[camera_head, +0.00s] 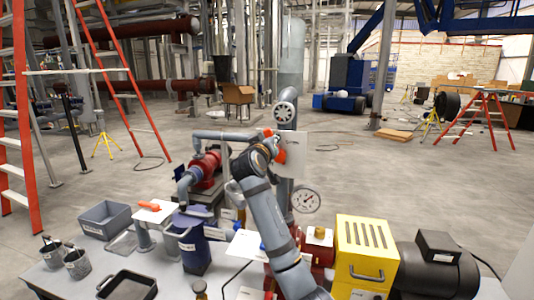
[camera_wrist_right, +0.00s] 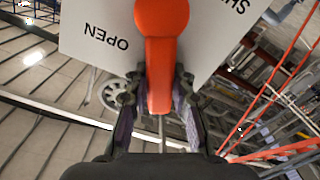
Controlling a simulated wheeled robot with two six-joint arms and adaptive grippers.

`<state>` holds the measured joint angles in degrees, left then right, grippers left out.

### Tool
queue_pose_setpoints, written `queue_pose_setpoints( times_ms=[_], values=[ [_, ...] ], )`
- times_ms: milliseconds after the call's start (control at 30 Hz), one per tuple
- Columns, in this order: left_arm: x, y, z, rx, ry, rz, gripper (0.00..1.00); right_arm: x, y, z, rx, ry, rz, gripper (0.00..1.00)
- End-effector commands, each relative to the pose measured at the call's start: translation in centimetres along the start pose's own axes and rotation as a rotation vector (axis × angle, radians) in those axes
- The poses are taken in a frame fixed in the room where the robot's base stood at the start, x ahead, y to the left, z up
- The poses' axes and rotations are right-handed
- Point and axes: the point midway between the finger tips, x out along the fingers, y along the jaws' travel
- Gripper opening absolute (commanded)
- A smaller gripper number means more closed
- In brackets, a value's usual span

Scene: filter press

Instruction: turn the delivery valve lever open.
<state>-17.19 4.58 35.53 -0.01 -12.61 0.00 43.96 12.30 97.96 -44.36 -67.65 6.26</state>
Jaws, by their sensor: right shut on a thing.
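The orange delivery valve lever (camera_wrist_right: 161,45) fills the middle of the right wrist view, its grip between the two fingers of my right gripper (camera_wrist_right: 158,92). My right gripper is shut on the lever. Behind the lever is a white plate (camera_wrist_right: 85,30) with OPEN on the left and a partly cut-off SHUT at top right. In the head view the plate (camera_head: 308,146) stands just right of my right wrist, and a bit of the orange lever (camera_head: 280,156) shows there. My arm hides much of the valve. My left gripper is not in view.
A red pump (camera_head: 206,168) is to the left. A yellow box (camera_head: 366,250) stands front right. A grey bin (camera_head: 105,218) and buckets (camera_head: 77,263) are on the left of the table.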

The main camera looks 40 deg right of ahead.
Motion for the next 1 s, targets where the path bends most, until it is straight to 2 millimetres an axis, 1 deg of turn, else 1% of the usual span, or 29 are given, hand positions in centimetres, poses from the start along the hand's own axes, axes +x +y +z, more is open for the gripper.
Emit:
queue_pose_setpoints(
  times_ms=[33,200,400,700,1000],
  values=[
    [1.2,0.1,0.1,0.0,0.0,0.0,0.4,0.0,0.0,0.6,0.041,0.0,0.0,0.0],
    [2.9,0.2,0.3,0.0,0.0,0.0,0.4,0.0,0.9,0.7,0.185,-0.001,0.0,0.0],
    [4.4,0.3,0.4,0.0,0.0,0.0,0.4,0.0,1.7,0.8,0.319,-0.002,0.0,0.0],
    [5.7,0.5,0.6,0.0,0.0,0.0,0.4,0.0,2.5,0.9,0.434,-0.003,0.0,0.0],
    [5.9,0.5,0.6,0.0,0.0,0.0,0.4,0.0,2.7,0.8,0.466,-0.005,-0.001,0.0]
  ],
)
